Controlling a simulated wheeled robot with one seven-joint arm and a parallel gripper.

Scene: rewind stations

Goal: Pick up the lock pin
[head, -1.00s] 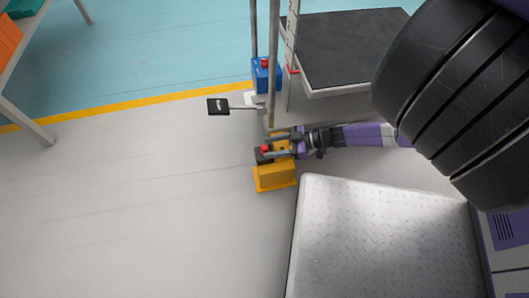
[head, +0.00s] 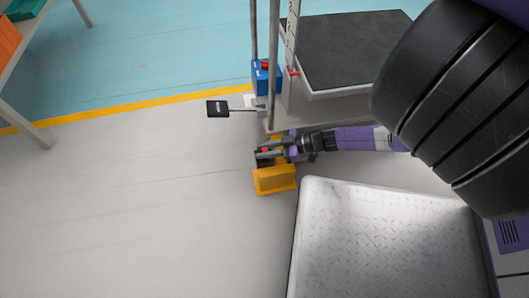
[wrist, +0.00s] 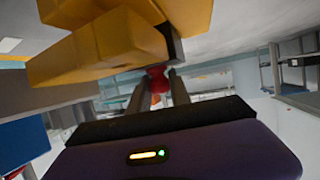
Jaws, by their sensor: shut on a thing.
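The lock pin (wrist: 157,72) shows as a red knob between the two fingers in the wrist view. The same red knob (head: 265,150) shows in the head view, at the yellow block (head: 274,181) on the grey floor. My gripper (head: 268,152) reaches in from the right with its fingers at the knob. In the wrist view my gripper (wrist: 157,86) is shut on the red knob, right under the yellow block (wrist: 105,45). The pin's shaft is hidden, and I cannot tell whether it is inside the block.
A blue block (head: 266,78) with another red knob stands just behind, beside upright poles. A black pedal (head: 218,108) sticks out to the left. A dark-topped platform (head: 350,50) is at the back right. The floor to the left is clear.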

